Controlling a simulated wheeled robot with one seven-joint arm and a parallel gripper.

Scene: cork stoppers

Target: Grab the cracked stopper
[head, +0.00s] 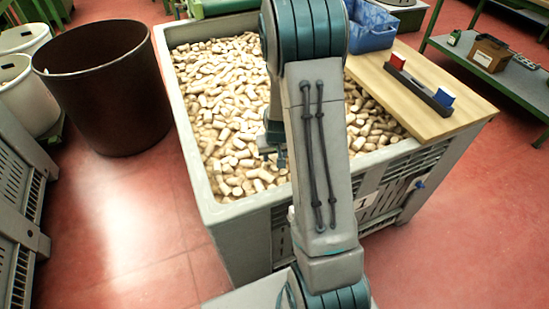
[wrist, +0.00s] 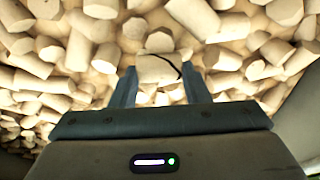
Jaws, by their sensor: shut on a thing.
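The cracked stopper (wrist: 157,70) shows a dark crack line in the wrist view, between the two fingers of my gripper (wrist: 158,84). The fingers are shut on it, one on each side. Other pale stoppers lie close around and beyond it. In the head view my gripper (head: 272,150) is low over the stoppers in the big grey crate (head: 245,205), partly hidden by my arm. The cracked stopper cannot be made out there.
A wooden board (head: 425,100) lies across the crate's right side. It bears a blue bin (head: 371,30) and a dark holder (head: 418,88) with red and blue blocks. A dark brown tub (head: 105,90) stands left of the crate. Red floor in front is clear.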

